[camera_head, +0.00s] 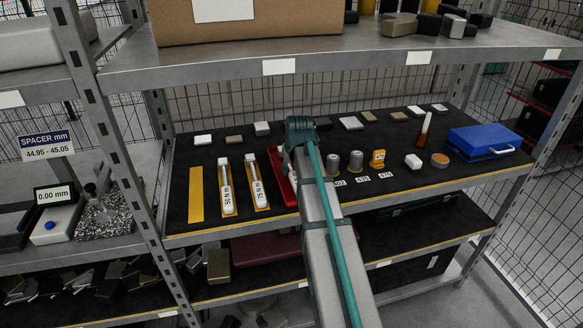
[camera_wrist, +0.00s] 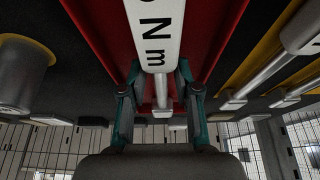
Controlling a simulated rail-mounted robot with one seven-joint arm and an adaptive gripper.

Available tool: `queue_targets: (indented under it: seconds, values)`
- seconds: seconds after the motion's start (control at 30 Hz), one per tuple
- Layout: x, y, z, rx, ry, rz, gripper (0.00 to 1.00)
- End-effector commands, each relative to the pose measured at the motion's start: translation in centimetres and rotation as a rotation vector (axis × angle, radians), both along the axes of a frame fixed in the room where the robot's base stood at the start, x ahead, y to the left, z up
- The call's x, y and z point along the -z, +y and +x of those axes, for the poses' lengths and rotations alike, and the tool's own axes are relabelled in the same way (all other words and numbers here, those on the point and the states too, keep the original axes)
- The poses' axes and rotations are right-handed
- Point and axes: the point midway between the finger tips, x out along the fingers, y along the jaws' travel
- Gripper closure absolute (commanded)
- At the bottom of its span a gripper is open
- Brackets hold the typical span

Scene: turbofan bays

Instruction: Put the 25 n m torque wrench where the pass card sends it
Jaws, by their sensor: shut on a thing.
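My gripper (camera_wrist: 160,108) is shut on a white torque wrench (camera_wrist: 156,35), whose thin metal shaft runs between the two teal fingers. Its label shows "N m"; the number is cut off. The wrench is over a red tray (camera_wrist: 85,30); I cannot tell whether they touch. In the head view my arm hides the wrench and much of the red tray (camera_head: 279,178). Two other white wrenches, a left one (camera_head: 227,190) and a right one (camera_head: 257,184), lie on yellow strips to its left. A bare yellow strip (camera_head: 196,195) lies at far left. No pass card is readable.
Small blocks line the back. An upper shelf (camera_head: 330,57) and a left upright (camera_head: 100,120) bound the bay.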

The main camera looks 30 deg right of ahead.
Motion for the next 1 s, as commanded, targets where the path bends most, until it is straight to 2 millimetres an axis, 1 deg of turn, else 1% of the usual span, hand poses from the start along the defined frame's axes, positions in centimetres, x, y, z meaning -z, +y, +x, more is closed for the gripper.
queue_targets:
  seconds: [0.37,0.4,0.53,0.83,1.0]
  values:
    - [0.37,-0.01,0.04,0.0,-0.001,0.0,1.0]
    - [0.42,0.0,0.01,0.0,0.0,0.0,0.65]
    - [0.39,0.0,0.01,0.0,0.0,0.0,0.44]
    - [0.32,0.0,0.01,0.0,0.0,0.0,0.44]
    - [-0.35,0.04,-0.2,0.0,-0.001,0.0,0.44]
